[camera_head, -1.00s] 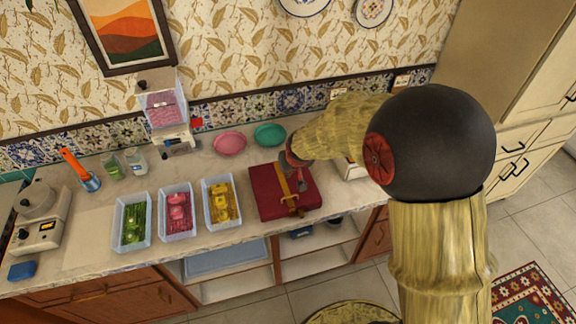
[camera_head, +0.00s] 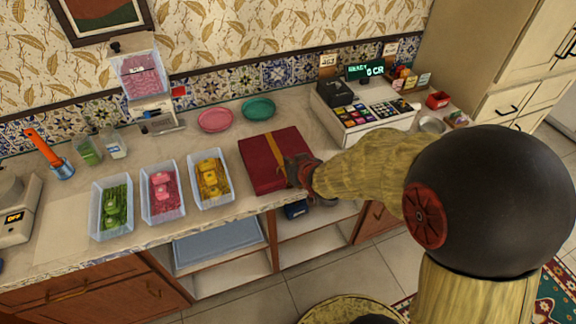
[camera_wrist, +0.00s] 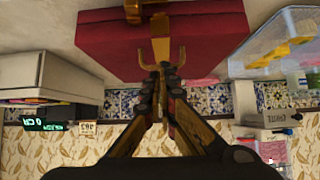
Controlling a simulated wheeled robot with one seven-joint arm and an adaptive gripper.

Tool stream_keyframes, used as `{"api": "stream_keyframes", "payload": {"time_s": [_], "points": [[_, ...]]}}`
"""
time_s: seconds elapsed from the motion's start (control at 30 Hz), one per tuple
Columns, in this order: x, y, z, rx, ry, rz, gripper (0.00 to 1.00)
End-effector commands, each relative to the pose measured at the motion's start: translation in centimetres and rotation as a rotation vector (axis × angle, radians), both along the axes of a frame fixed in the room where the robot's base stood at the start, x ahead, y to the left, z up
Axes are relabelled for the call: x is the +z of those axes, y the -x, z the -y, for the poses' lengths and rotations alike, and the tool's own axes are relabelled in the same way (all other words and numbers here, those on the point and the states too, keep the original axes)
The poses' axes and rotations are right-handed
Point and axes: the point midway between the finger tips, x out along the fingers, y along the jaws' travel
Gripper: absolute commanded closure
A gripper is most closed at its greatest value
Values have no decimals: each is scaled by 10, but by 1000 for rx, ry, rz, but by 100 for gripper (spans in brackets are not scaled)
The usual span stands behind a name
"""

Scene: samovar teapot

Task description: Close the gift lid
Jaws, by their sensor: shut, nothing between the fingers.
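The gift is a dark red box (camera_head: 268,163) with a gold ribbon, standing at the counter's front edge in the head view. Its red top looks flat and down on the box; I cannot tell if the lid is fully seated. My gripper (camera_head: 290,170) is at the box's front right part, and hides some of it. In the wrist view, which is upside down, the red box (camera_wrist: 105,38) fills the upper middle with its gold ribbon. My gripper's fingertips (camera_wrist: 162,68) are together and empty, close to the ribbon; contact is unclear.
Trays of green (camera_head: 112,210), pink (camera_head: 163,195) and yellow sweets (camera_head: 211,180) stand left of the box. A pink plate (camera_head: 215,120) and a teal plate (camera_head: 258,108) lie behind it. A cash register (camera_head: 365,112) stands to the right. Open shelves are below the counter.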

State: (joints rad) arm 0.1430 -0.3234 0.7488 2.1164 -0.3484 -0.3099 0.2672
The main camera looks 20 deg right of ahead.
Motion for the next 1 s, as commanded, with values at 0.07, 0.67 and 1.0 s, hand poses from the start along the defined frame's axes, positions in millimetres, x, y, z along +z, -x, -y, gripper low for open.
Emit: {"api": "stream_keyframes", "payload": {"time_s": [0.07, 0.67, 1.0], "points": [[-7, 2, 0, -1, -1, 6, 100], [-24, 9, 0, -1, 1, 7, 100], [-24, 9, 0, -1, 1, 6, 100]]}}
